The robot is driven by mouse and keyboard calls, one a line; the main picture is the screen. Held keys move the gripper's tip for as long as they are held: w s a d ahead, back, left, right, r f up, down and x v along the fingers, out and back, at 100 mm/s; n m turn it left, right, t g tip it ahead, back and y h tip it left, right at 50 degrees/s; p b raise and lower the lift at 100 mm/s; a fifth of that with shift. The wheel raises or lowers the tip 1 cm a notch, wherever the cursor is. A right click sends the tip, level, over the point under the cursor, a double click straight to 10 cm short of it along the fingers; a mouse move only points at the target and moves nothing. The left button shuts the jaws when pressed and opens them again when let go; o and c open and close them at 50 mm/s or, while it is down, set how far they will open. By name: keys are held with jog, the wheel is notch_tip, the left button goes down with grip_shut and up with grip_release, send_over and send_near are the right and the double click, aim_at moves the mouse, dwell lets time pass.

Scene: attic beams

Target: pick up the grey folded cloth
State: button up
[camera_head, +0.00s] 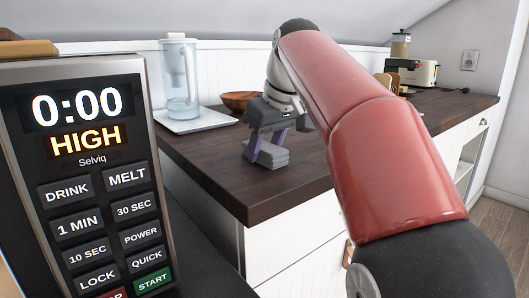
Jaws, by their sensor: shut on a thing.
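The grey folded cloth (268,155) is a small layered stack near the front edge of the dark wooden counter (226,188). My gripper (266,140) comes down on it from above, with its two purple-tinted fingers on the cloth's upper part. The gripper is shut on the cloth. The cloth seems to be at or just above the counter top; I cannot tell if it touches. My red arm covers part of the counter to the right.
A brown bowl (238,101) stands close behind my gripper. A clear water pitcher (180,82) stands on a white tray (203,121) at the back left. A microwave panel (92,185) fills the left foreground. A toaster (418,74) and a jar-topped appliance (400,48) stand far right.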

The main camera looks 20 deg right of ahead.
aim_at(265, 145)
notch_tip(265, 145, up, 6)
jog(key=p, duration=0.2)
jog(key=shift+w+r+p, duration=0.1)
jog(key=shift+p, duration=0.2)
jog(key=shift+r+b, duration=0.35)
jog(key=shift+r, duration=1.65)
jog(key=o, duration=0.3)
jog(key=shift+c, duration=1.1)
jog(key=shift+s, duration=0.2)
